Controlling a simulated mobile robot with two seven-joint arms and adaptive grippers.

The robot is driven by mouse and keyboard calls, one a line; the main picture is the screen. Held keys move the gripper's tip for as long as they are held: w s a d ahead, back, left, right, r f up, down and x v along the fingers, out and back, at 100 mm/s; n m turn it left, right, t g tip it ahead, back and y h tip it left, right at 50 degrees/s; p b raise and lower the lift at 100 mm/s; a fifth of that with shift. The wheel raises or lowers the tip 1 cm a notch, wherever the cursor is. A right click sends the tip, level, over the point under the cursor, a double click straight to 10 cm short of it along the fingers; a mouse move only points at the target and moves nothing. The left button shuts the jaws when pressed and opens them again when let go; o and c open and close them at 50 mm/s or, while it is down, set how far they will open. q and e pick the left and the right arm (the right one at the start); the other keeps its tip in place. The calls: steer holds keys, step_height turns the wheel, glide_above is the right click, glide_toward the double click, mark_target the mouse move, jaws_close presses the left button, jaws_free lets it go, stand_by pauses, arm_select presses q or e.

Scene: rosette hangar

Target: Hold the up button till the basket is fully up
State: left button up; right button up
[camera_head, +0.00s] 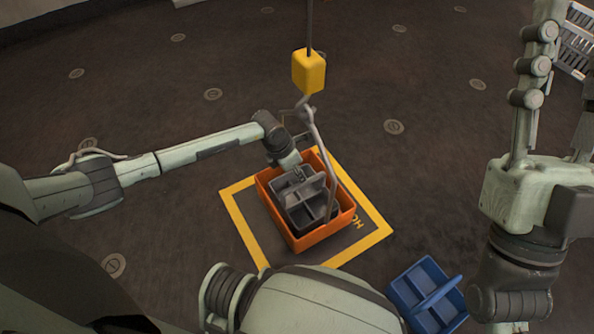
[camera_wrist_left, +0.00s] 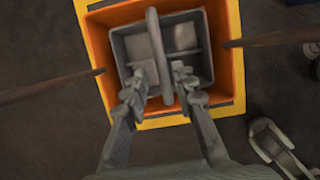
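The orange basket (camera_head: 306,238) sits on the floor inside a yellow-bordered square, below a yellow hoist block (camera_head: 309,71) with a grey hook. A grey bail runs from near the hook down to the basket; whether they are joined is unclear. A grey divided caddy (camera_head: 301,199) is inside the basket. My left gripper (camera_head: 298,172) reaches down into it. In the left wrist view, the open left fingers (camera_wrist_left: 162,78) stand either side of the caddy's handle (camera_wrist_left: 157,45), with gaps visible. My right gripper (camera_head: 565,75) points upward, fingers apart, tips cropped. No up button is visible.
A blue divided caddy (camera_head: 428,297) lies on the floor right of the yellow-bordered square (camera_head: 377,238). A white slatted crate (camera_head: 577,42) is at the top right. The dark floor left of and behind the basket is mostly clear.

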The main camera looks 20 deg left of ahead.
arm_select(q)
jaws_close()
stand_by(1.1)
